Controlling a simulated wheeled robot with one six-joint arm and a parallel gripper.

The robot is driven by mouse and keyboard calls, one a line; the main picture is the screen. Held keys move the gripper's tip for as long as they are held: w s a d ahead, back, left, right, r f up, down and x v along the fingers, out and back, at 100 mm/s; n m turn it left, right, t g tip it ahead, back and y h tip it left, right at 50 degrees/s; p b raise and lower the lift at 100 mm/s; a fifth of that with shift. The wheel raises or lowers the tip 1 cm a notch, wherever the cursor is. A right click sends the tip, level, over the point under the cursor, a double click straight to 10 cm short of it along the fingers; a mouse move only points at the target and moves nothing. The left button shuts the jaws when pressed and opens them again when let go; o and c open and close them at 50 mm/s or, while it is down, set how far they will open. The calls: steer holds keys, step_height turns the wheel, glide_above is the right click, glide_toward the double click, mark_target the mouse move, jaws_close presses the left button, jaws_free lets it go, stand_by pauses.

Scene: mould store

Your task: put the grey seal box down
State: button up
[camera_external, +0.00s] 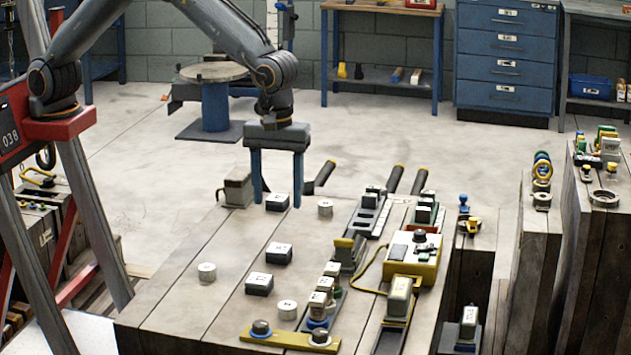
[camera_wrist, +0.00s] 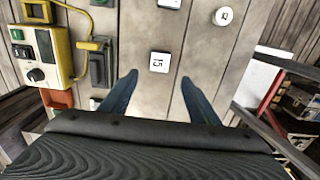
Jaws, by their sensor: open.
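My gripper (camera_external: 276,205) points straight down over the back of the wooden table, with its two blue fingers spread wide. In the external view a white-topped dark box (camera_external: 277,202) shows between the fingertips, with no finger visibly pressing it. The wrist view shows the spread gripper (camera_wrist: 158,78) and a white-topped box (camera_wrist: 159,62) marked with dark characters just beyond the fingertips. A grey-brown box (camera_external: 238,188) with a wire loop stands left of the fingers. I cannot tell for sure which box is the grey seal box.
Two more white-topped boxes (camera_external: 279,253) (camera_external: 259,284) and several white cylinders (camera_external: 207,271) stand on the table (camera_external: 190,312). At right are a yellow-and-white control unit (camera_external: 412,258) and several small fittings. The table's front left is mostly clear.

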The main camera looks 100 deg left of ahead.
steer(key=s+a+m, duration=0.5)
steer(key=s+m, duration=0.1)
steer(key=s, duration=0.5)
steer(key=s+a+r+m, duration=0.1)
steer(key=s+a+m, duration=0.5)
steer(key=s, duration=0.5)
steer(key=s+a+m, duration=0.6)
steer(key=s, duration=0.6)
steer(key=shift+r, duration=0.15)
steer(key=shift+o, duration=0.6)
